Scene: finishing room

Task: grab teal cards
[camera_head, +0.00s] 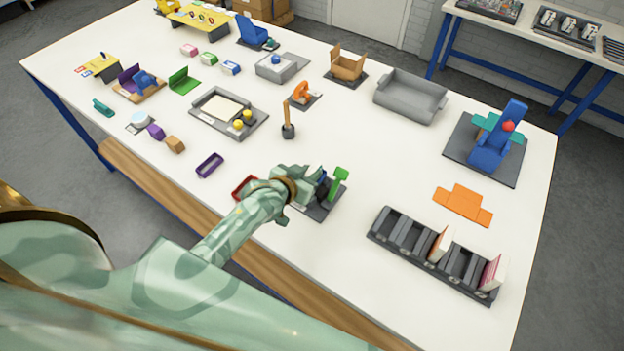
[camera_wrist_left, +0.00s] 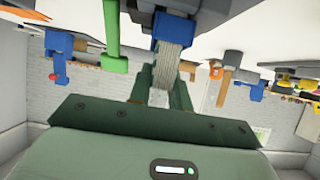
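I cannot make out any teal cards for certain. A small teal piece (camera_head: 103,108) lies at the far left of the table in the head view. My left gripper (camera_head: 308,188) is over the near middle of the table, beside a green upright piece (camera_head: 338,180) on a dark base. In the left wrist view, the gripper's fingers (camera_wrist_left: 162,88) are close to a grey ribbed piece (camera_wrist_left: 178,60) under a blue part (camera_wrist_left: 174,28). Whether they grip it is unclear. The green piece also shows there (camera_wrist_left: 112,40). My right gripper is not in view.
A slotted dark rack (camera_head: 405,238) with upright cards or books stands at the near right. An orange flat piece (camera_head: 464,203) lies behind it. A blue chair-like stand (camera_head: 492,150) with teal parts is farther back.

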